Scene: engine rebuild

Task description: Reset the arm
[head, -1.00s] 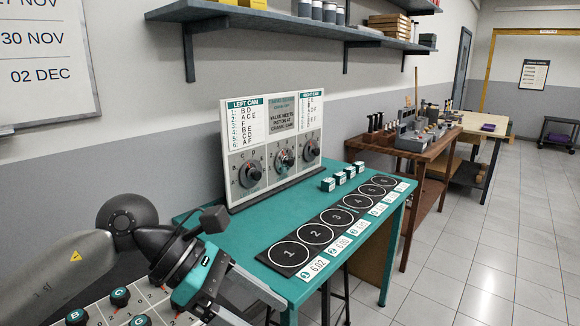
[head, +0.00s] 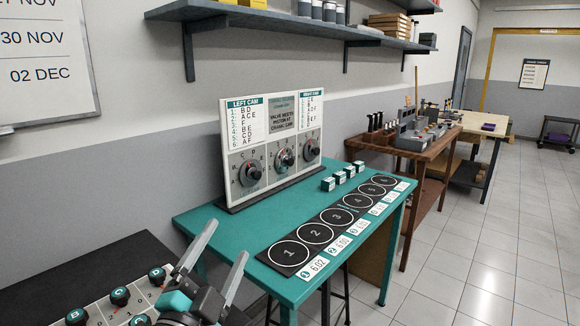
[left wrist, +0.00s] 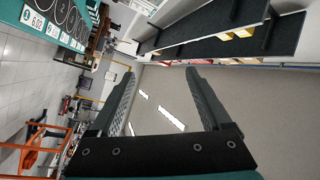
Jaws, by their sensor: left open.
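My left gripper (head: 219,257) shows at the bottom of the head view, pointing up, its two grey fingers spread wide with nothing between them. It is in front of the near end of the teal table (head: 222,221), apart from everything. My right gripper is not in view.
The teal table bears a dial board (head: 272,104), small white-and-teal boxes (head: 328,184) and a black strip of numbered circles (head: 316,233). A wall shelf (head: 290,18) hangs above. The tiled floor (head: 480,240) at right is clear.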

